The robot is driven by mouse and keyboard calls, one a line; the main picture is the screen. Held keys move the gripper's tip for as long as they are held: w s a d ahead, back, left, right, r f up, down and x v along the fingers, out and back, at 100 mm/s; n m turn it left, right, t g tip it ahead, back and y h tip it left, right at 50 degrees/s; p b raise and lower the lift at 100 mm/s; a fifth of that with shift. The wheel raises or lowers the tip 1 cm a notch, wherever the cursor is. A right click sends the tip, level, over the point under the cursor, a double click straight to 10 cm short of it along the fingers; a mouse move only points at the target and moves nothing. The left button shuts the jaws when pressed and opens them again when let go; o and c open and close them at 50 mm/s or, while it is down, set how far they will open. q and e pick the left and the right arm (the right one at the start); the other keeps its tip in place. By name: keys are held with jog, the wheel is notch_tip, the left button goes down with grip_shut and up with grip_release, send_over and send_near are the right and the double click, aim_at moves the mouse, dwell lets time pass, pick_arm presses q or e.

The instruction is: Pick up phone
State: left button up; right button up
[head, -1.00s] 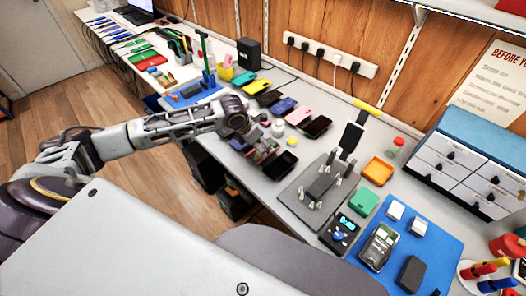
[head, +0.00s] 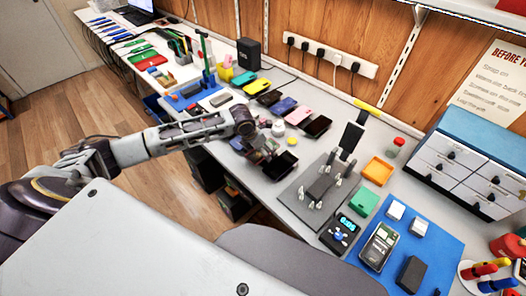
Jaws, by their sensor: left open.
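A row of phones lies on the grey bench: a yellow one (head: 257,87), a blue one (head: 283,106), a pink one (head: 298,115) and a black one (head: 318,126). My left gripper (head: 266,154) is open, pointing down over the front of the bench, on the near side of this row. A black flat item (head: 284,163) lies right beside its fingers; I cannot tell whether they touch it. The arm and fingers hide part of the bench there. My right gripper is out of view.
A grey fixture plate with metal posts (head: 318,188) stands to the right. Beyond it are an orange tray (head: 378,170), a green block (head: 364,202) and a blue mat (head: 440,250) with devices. A black box (head: 248,54) stands by the wall.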

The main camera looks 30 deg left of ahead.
pick_arm(q)
jog(key=c, duration=1.2)
jog(key=shift+r, duration=0.15)
notch_tip(320, 180, up, 10)
jog(key=shift+p, duration=0.35)
dwell(0.4)
